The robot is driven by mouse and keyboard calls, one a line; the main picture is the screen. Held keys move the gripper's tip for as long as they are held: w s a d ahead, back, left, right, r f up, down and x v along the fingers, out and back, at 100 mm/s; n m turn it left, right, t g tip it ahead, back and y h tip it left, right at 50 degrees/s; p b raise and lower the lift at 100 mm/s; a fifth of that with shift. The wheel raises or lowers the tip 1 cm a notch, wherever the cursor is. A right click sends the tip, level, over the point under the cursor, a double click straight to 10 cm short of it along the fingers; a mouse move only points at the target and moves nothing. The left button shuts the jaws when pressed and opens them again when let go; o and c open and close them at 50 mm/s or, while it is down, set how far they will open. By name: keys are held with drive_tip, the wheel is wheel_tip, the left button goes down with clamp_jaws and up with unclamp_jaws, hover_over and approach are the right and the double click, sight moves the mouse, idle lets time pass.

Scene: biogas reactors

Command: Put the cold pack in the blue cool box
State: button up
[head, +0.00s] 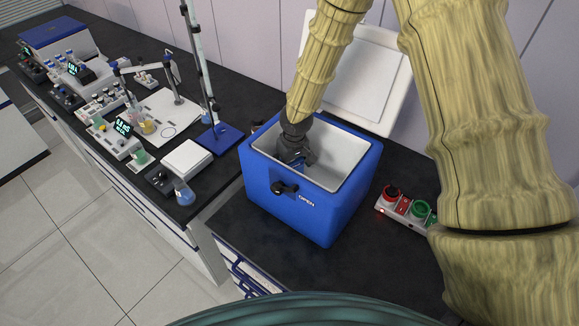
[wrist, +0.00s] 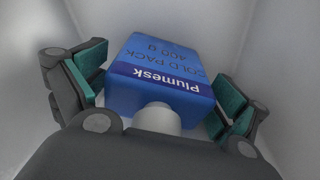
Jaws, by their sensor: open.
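The blue cool box (head: 324,215) stands on the dark bench with its white lid (head: 372,80) open and tilted back. My gripper (head: 296,160) is down inside the box, near its left part. In the wrist view the blue cold pack (wrist: 165,70), with a pale round cap, lies inside the white-walled box. My gripper (wrist: 160,100) is open, with one green-padded finger on each side of the pack. A gap shows between the pack and the left pad; at the right the pad is close to it, and I cannot tell if they touch. In the head view the pack is mostly hidden.
A red and green button panel (head: 405,208) sits right of the box. A blue-based stand (head: 220,138), a white scale (head: 187,160) and a flask (head: 184,192) stand to the left. The bench in front of the panel is clear.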

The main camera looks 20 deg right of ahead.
drive_tip(key=shift+s+d+r+b, duration=0.1)
drive_tip(key=shift+s+r+b, duration=0.35)
drive_tip(key=shift+r, duration=1.55)
drive_tip(key=shift+s+d+r+b, duration=0.1)
drive_tip(key=shift+r+b, duration=0.5)
drive_tip(key=shift+r, duration=1.35)
drive_tip(key=shift+s+d+r+b, duration=0.1)
drive_tip(key=shift+s+r+b, duration=0.35)
drive_tip(key=shift+r, duration=1.55)
drive_tip(key=shift+w, duration=0.15)
